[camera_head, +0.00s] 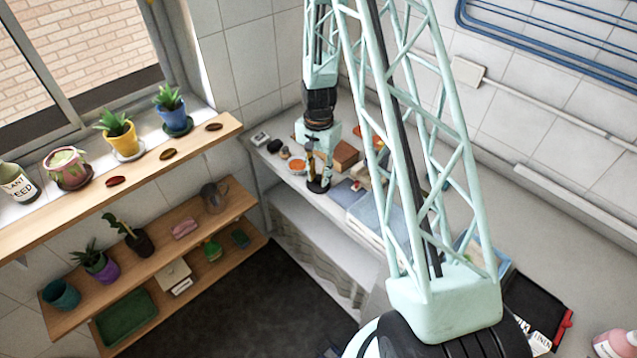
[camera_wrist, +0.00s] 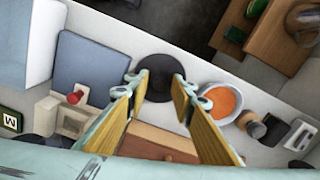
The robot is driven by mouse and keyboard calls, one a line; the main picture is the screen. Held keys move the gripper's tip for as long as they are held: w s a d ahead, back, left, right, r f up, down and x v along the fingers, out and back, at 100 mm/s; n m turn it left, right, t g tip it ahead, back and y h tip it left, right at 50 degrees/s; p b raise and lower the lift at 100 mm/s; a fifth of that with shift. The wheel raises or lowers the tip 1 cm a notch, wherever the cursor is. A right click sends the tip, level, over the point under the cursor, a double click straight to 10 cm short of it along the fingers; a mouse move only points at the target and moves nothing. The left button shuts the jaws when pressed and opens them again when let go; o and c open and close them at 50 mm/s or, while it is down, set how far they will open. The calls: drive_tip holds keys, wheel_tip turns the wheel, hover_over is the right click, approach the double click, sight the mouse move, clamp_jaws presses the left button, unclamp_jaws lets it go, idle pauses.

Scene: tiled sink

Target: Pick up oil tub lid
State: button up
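A dark round thing (camera_wrist: 158,76), which looks like the oil tub lid, shows at the counter's edge in the wrist view. In the head view it is the small black shape (camera_head: 319,186) below my gripper. My gripper (camera_wrist: 156,86) is open, with its two wooden-faced fingers on either side of the dark round thing in the picture. In the head view my gripper (camera_head: 318,165) points down at the counter. I cannot tell the height gap or whether the fingers touch it. Nothing is held between the fingers.
An orange-filled bowl (camera_wrist: 222,103) stands close to the right finger. A brown box (camera_wrist: 160,143) lies behind the fingers, and a blue-grey slab (camera_wrist: 92,65) lies to the left. Small jars and a grey device (camera_wrist: 300,134) are at right. Plant shelves (camera_head: 180,225) stand left of the counter.

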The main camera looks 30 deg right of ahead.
drive_tip(key=shift+f, duration=0.15)
idle(0.5)
drive_tip(key=c, duration=0.7)
drive_tip(key=shift+o, duration=0.2)
